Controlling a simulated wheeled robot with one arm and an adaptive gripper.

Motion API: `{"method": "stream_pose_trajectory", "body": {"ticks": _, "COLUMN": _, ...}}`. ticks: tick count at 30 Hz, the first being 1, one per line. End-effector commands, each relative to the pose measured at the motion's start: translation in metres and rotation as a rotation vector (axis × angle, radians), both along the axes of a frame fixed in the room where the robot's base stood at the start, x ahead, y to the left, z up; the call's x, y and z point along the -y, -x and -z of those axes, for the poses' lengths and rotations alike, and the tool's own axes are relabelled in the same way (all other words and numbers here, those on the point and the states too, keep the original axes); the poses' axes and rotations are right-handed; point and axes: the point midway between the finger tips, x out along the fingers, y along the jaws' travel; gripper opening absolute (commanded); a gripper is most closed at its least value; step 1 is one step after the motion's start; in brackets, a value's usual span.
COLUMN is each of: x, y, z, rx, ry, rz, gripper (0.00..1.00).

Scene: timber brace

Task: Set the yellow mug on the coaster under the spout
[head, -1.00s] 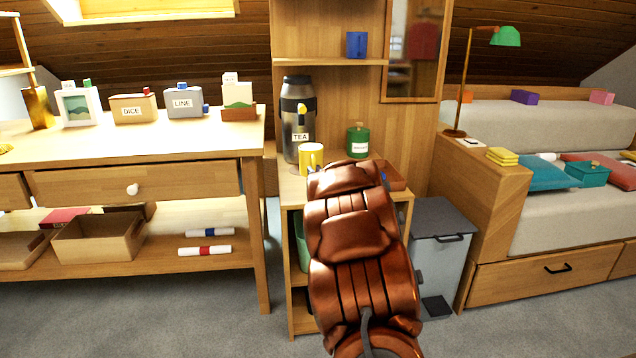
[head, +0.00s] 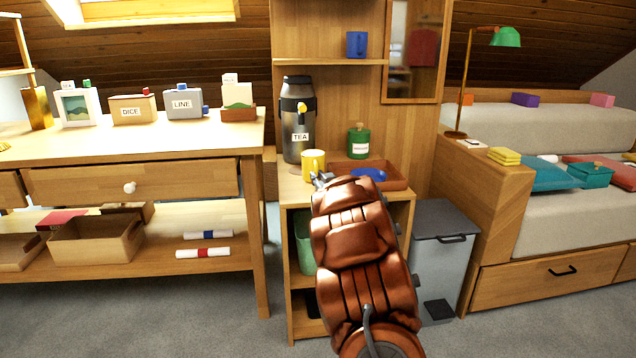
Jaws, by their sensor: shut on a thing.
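The yellow mug (head: 313,161) is upright at the front of the small wooden cabinet top, just in front and to the right of the dark flask labelled TEA (head: 298,130). The flask's yellow-marked spout (head: 301,107) is above and slightly left of the mug. My gripper (head: 320,179) is at the mug's near side, shut on it, with its fingers partly hidden by my copper-coloured arm. I cannot tell whether the mug touches the surface.
A brown tray (head: 396,180) holding a blue item (head: 369,174) lies right of the mug. A green canister (head: 358,142) stands behind it. A grey bin (head: 443,250) stands right of the cabinet.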

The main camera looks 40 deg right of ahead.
Motion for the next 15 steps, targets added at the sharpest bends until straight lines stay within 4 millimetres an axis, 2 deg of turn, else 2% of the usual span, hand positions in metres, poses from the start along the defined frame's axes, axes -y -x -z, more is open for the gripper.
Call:
{"method": "stream_pose_trajectory", "body": {"ticks": 7, "x": 0.0000, "y": 0.0001, "z": -0.0007, "rx": 0.001, "ry": 0.000, "rz": 0.000, "gripper": 0.00}}
{"method": "stream_pose_trajectory", "body": {"ticks": 8, "x": 0.0000, "y": 0.0001, "z": 0.0000, "rx": 0.000, "ry": 0.000, "rz": 0.000, "gripper": 0.15}}
{"method": "stream_pose_trajectory", "body": {"ticks": 15, "x": -0.0001, "y": 0.0002, "z": -0.0003, "rx": 0.000, "ry": 0.000, "rz": 0.000, "gripper": 0.39}}
